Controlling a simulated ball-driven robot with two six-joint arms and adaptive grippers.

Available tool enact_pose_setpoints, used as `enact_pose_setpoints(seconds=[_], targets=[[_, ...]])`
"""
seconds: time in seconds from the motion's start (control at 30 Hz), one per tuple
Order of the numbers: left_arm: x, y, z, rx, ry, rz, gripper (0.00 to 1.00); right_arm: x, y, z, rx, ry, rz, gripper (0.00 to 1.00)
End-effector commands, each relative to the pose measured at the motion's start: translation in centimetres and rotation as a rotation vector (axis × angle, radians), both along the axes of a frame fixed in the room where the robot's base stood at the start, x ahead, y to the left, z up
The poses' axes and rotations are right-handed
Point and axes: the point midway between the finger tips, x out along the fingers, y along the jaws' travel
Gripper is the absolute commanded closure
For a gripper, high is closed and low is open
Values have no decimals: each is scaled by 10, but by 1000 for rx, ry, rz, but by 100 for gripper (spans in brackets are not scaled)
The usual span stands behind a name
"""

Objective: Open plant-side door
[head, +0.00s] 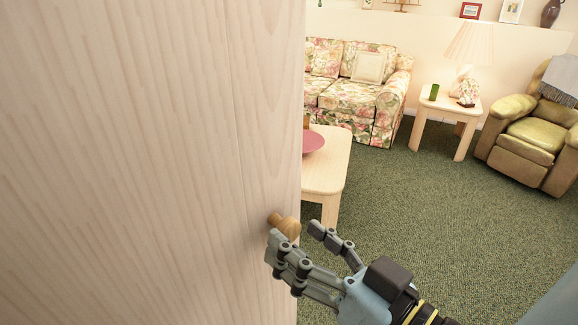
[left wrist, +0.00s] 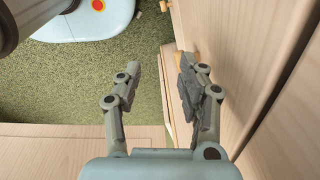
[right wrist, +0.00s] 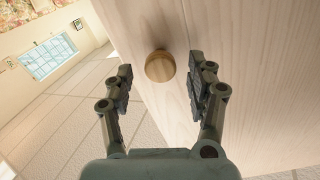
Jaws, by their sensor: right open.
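A pale wood door (head: 150,160) fills the left half of the head view, its free edge standing upright near the middle. A round wooden knob (head: 287,224) sits near that edge. My right gripper (head: 296,236) is open at the knob, one finger on either side of the line to it. In the right wrist view the knob (right wrist: 160,66) shows between and just beyond the fingertips; contact is not visible. My left gripper (left wrist: 158,75) is open and empty in its wrist view, its right finger close to a pale wood surface (left wrist: 240,50). No plant is in view.
Beyond the door edge stand a wooden table (head: 325,175) with a pink bowl (head: 313,142), a floral sofa (head: 350,97), a side table (head: 450,105) with a lamp, and a green armchair (head: 530,140). Green carpet (head: 430,210) lies open at right.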

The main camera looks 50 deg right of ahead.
Motion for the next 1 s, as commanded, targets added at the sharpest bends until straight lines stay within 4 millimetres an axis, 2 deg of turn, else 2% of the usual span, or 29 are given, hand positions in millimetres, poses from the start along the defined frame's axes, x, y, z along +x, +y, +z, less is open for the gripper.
enact_pose_setpoints(seconds=[0.03,0.2,0.4,0.57,1.0], targets=[[0,0,0,0,1,0,60,-13,1,-2,0,8,-1,43],[-1,-1,0,-1,1,0,60,-51,5,-2,0,7,0,43],[-1,-1,0,-1,1,0,60,-81,8,-1,0,5,0,43],[-1,-1,0,-1,1,0,60,-88,9,-1,0,4,1,43],[0,-1,0,-1,1,0,60,-88,9,-1,0,3,1,43]])
